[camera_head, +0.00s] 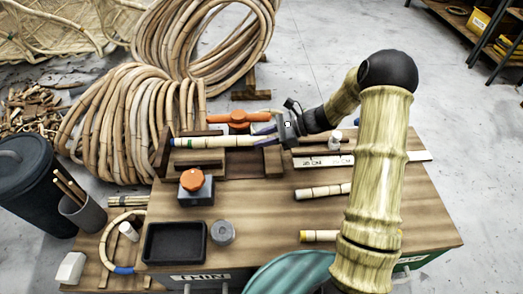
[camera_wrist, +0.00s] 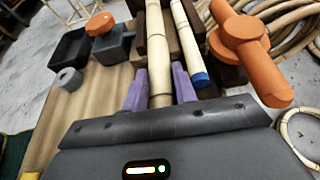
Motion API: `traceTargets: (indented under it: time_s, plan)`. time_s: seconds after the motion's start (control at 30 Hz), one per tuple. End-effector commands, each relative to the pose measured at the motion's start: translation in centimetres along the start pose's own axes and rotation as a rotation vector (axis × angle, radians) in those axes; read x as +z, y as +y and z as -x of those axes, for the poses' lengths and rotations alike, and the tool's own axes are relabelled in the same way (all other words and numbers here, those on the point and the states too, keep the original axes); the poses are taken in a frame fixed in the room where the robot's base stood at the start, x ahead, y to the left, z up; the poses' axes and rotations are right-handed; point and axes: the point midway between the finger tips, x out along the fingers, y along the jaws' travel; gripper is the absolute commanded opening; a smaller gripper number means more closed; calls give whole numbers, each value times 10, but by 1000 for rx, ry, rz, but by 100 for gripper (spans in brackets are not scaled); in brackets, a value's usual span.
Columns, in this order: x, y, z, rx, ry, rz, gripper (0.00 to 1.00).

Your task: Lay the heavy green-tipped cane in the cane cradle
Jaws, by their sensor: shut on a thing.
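My gripper (camera_head: 266,136) is at the back of the bench, its purple fingers pointing left. The fingers are shut around a pale jointed cane (camera_wrist: 158,55), which runs away from the palm in the wrist view. In the head view the pale cane (camera_head: 225,141) extends left over the dark wooden cradle (camera_head: 273,160), with a blue-green band near its left end. A second cane with a blue tip (camera_wrist: 200,78) lies beside the right finger in the wrist view. I cannot tell whether the held cane touches the cradle. Its gripped end is partly hidden.
An orange clamp (camera_head: 236,118) stands behind the cradle. A grey box with an orange knob (camera_head: 193,181) stands in front. A black tray (camera_head: 174,243) and grey cylinder (camera_head: 223,232) sit nearer. Other canes (camera_head: 322,191) lie to the right. Rattan coils (camera_head: 125,130) stand behind left.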

Motion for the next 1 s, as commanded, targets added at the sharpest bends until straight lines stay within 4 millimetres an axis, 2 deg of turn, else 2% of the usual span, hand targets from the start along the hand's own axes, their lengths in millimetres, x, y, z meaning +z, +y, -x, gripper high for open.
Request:
traceTargets:
  time_s: [0.2, 0.5, 0.93, 0.97, 1.0]
  plan:
    - [-4, 0, -2, 1, -1, 0, 3]
    - [-46, 0, -17, -2, 0, -2, 3]
    - [-49, 0, -18, -2, -1, -2, 3]
    - [-49, 0, -18, -2, 0, -2, 30]
    - [-49, 0, -18, -2, 0, -2, 38]
